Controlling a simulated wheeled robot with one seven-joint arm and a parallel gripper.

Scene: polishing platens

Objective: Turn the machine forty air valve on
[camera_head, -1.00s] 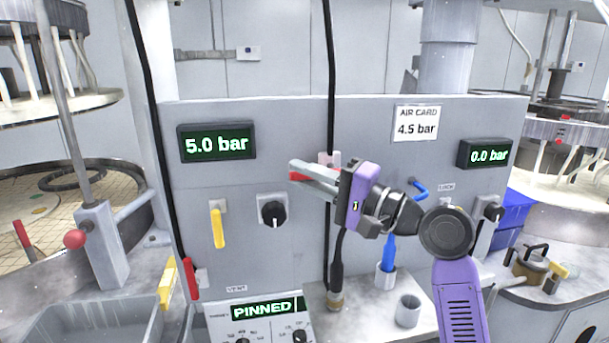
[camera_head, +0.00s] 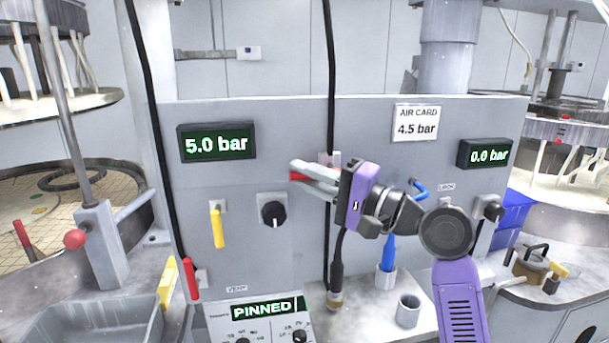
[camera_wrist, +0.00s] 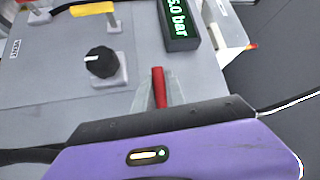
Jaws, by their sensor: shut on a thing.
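My gripper (camera_head: 300,172) is in front of the grey panel (camera_head: 290,130), right of the black knob (camera_head: 272,211). It is shut on a red lever handle (camera_head: 296,177), whose end shows between the fingers. The wrist view also shows the red handle (camera_wrist: 159,88) between the fingertips, above the purple gripper body. A pale mount (camera_head: 329,158) shows just behind the fingers; the rest of the lever is hidden by my gripper. The left display (camera_head: 216,142) reads 5.0 bar, the right display (camera_head: 485,153) 0.0 bar. The AIR CARD label (camera_head: 417,122) reads 4.5 bar.
A yellow lever (camera_head: 218,228) hangs down left of the knob. A red lever (camera_head: 190,278) is at the panel's lower left. A blue-handled tool (camera_head: 388,254) stands in a holder below my gripper. A black hose (camera_head: 331,80) runs down behind it. A box reads PINNED (camera_head: 265,308).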

